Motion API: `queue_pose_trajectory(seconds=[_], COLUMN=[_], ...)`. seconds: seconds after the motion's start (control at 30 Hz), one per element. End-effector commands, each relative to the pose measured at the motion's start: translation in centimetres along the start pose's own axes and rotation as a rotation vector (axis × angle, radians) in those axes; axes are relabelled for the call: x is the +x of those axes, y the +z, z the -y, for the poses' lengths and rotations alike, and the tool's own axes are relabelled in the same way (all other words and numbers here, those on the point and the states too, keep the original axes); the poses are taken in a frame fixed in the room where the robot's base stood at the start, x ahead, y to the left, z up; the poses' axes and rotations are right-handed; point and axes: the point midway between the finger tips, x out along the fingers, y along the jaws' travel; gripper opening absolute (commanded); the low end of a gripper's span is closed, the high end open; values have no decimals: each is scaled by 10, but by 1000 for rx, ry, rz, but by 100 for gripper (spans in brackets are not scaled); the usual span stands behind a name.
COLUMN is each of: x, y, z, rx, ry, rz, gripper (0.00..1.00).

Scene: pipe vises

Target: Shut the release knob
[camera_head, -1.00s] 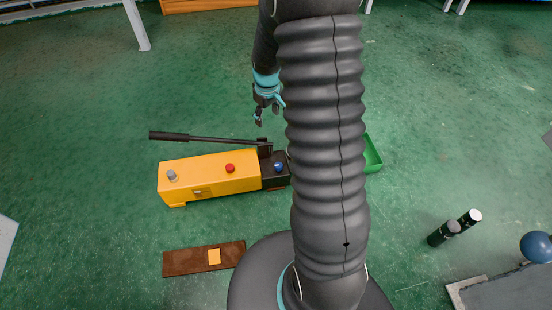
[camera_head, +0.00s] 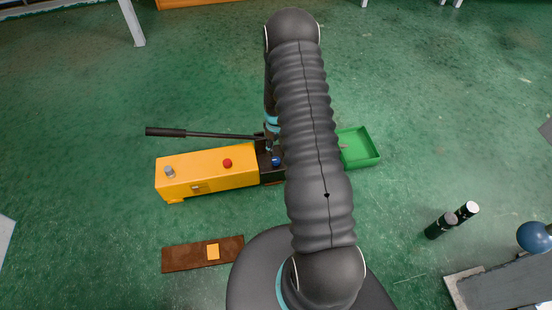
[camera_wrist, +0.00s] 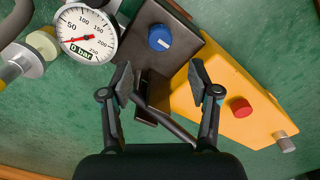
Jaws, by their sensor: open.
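The hand pump has a yellow tank (camera_head: 205,173) and a black end block (camera_head: 271,163); it lies left of my arm in the head view. A blue knob with a white mark (camera_wrist: 160,38) sits on the black block, and it also shows in the head view (camera_head: 276,161). A red knob (camera_wrist: 241,107) and a grey cap (camera_wrist: 285,141) are on the yellow tank. None is labelled as the release knob. My gripper (camera_wrist: 160,82) is open and empty, over the black block, with the blue knob beyond its fingertips. In the head view my arm mostly hides it.
A pump lever (camera_head: 205,134) extends left behind the tank. A gauge (camera_wrist: 87,35) reads about 0 bar beside the black block. A green tray (camera_head: 359,147) lies right of my arm. A brown board (camera_head: 203,254) lies in front.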

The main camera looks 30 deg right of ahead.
Motion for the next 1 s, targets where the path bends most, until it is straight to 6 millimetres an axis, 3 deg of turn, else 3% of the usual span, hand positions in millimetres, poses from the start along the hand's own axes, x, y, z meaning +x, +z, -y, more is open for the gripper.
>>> queue_pose_trajectory(seconds=[0.2, 0.4, 0.6, 0.9, 1.0], x=[42, 70, 84, 86, 85], y=[1, 0, 0, 0, 0], z=[1, 0, 0, 0, 0], rx=[0, 0, 0, 0, 0], ry=[-1, -1, 0, 0, 0], rz=[2, 1, 0, 0, 0], gripper=[61, 61, 61, 61, 39])
